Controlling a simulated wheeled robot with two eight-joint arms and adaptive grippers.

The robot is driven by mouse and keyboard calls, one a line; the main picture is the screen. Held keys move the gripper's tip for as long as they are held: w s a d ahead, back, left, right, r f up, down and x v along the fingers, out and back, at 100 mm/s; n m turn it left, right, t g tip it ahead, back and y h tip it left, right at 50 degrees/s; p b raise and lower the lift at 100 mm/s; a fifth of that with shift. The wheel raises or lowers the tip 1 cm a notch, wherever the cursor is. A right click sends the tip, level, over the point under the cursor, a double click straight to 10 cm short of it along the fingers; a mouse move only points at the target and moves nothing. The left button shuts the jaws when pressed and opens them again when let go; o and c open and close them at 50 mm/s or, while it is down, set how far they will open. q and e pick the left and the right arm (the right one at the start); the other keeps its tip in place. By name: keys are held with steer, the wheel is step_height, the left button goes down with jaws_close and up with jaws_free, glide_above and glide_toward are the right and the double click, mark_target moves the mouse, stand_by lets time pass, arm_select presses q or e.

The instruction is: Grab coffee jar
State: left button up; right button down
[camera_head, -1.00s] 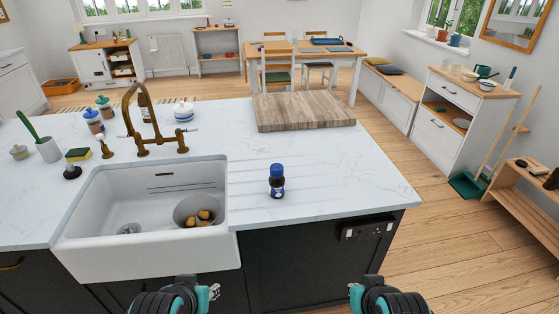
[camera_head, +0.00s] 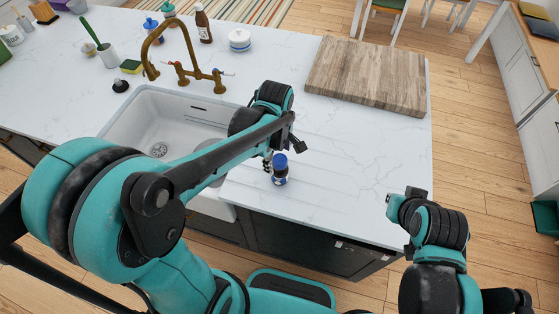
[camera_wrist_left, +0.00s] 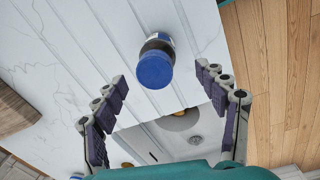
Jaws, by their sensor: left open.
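The coffee jar (camera_head: 280,174) is a small dark jar with a blue lid, upright on the white counter right of the sink. In the left wrist view its blue lid (camera_wrist_left: 154,70) shows near the top centre, with part of the jar body behind it. My left gripper (camera_head: 282,154) is at the jar, mostly hidden behind its own arm in the head view. In the left wrist view the left gripper (camera_wrist_left: 161,74) is open, with one finger on each side of the lid and gaps to both. My right arm is at the lower right; its fingers do not show.
The white sink (camera_head: 150,118) with a brass tap (camera_head: 152,50) lies left of the jar. A wooden board (camera_head: 368,75) lies at the back right of the counter (camera_head: 350,150). The counter around the jar is otherwise clear.

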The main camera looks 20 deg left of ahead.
arm_select(q)
steer(key=shift+w+d+f+n, duration=0.1)
steer(key=shift+w+d+n, duration=0.1)
steer(key=shift+w+n, duration=0.15)
steer(key=shift+w+d+f+n+g, duration=0.1)
steer(key=shift+d+f+n+g, duration=0.05)
steer(key=shift+f+n+g, duration=0.15)
step_height(320, 180, down, 8)
steer(key=shift+r+b, duration=0.15)
steer(key=shift+b, duration=0.7)
steer(key=c, duration=1.4)
